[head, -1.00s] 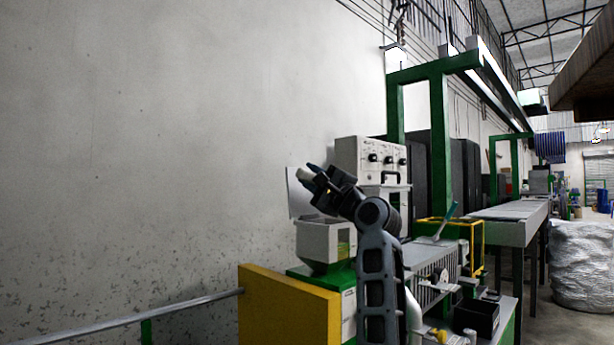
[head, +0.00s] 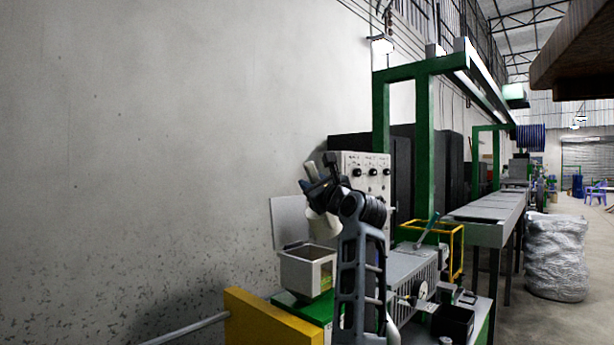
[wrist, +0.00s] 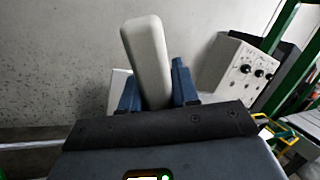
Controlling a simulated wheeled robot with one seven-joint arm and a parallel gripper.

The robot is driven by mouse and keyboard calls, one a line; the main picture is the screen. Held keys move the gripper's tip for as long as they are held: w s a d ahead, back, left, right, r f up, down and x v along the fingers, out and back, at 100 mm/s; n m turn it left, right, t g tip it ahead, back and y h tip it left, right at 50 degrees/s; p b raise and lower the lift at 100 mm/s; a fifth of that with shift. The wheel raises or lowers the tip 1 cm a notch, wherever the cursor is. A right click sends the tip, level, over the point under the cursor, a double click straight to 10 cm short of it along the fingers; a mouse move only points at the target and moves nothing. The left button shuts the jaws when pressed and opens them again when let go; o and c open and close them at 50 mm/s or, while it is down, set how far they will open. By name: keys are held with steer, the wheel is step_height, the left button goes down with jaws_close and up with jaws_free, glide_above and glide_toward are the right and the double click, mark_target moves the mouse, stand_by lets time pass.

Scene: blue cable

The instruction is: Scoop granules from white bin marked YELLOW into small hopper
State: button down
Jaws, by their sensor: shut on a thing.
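My gripper (head: 312,180) is raised above the small hopper and is shut on a pale, off-white scoop (head: 324,222). In the wrist view the scoop's long rounded light-grey part (wrist: 148,62) stands between the blue fingers (wrist: 182,82), tilted slightly left. The scoop's bowl and contents cannot be made out. The small hopper (head: 294,272) is a pale square box with its lid (head: 291,220) standing open behind it. A yellow-green patch shows on its front side. The scoop is apart from the hopper. No white bin marked YELLOW can be seen.
A control box (head: 368,172) with black knobs stands behind my arm. A yellow panel (head: 265,318) is in front of the hopper. A green frame (head: 424,150), a yellow rail frame (head: 457,250) and a black bin (head: 453,325) are at right. The wall side at left is clear.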

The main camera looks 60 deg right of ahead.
steer(key=s+d+r+m+g+p, duration=0.1)
steer(key=d+r+m+g+p, duration=0.1)
steer(key=d+r+m+p, duration=0.3)
steer(key=shift+r+m+g, duration=0.4)
steer(key=shift+r+m, duration=0.3)
steer(key=shift+r, duration=0.25)
steer(key=shift+s+d, duration=0.1)
stand_by(0.4)
